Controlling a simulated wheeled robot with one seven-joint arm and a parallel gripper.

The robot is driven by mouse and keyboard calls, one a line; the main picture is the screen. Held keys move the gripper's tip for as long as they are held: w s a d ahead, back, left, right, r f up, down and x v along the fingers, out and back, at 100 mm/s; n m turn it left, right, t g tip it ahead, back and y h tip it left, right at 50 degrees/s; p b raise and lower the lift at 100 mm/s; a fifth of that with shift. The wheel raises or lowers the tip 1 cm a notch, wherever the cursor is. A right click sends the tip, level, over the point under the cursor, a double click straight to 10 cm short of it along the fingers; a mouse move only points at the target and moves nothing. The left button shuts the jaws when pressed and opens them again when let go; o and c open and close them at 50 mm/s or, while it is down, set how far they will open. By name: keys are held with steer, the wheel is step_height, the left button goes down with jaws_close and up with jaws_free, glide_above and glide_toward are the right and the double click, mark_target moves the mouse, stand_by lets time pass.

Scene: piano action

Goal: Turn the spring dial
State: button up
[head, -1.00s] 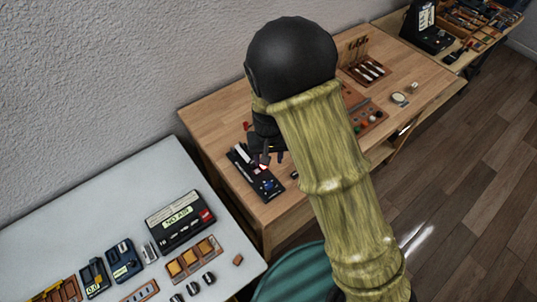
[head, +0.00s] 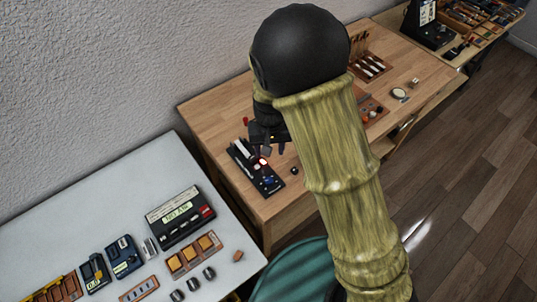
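A long black device (head: 269,187) with a pale strip, a red spot and small blue marks lies near the left front part of the wooden table. I cannot make out which part of it is the spring dial. My gripper (head: 266,151) points down at the device's upper middle, partly hidden by my arm. Its dark fingers are small and blurred, so I cannot tell their gap or whether they touch the device. A small black round knob-like piece (head: 294,171) sits just right of the device, apart from it.
The wooden table (head: 215,112) has bare room to the left and back. A tool rack (head: 371,66) and a small round dish (head: 399,93) are farther right. A white table (head: 60,210) at left holds a black display box (head: 180,217) and several small devices. A teal seat (head: 292,272) is below.

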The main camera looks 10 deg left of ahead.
steer(key=s+d+r+m+t, duration=0.1)
steer(key=s+d+r, duration=0.3)
steer(key=d, duration=0.8)
steer(key=s+d+r+m+t+b, duration=0.1)
steer(key=s+d+r+m, duration=0.2)
steer(key=d, duration=1)
step_height(320, 180, up, 3)
steer(key=shift+s+d+f+t, duration=0.1)
steer(key=shift+s+d+t, duration=0.15)
steer(key=shift+s+t, duration=0.1)
steer(key=shift+c, duration=1.3)
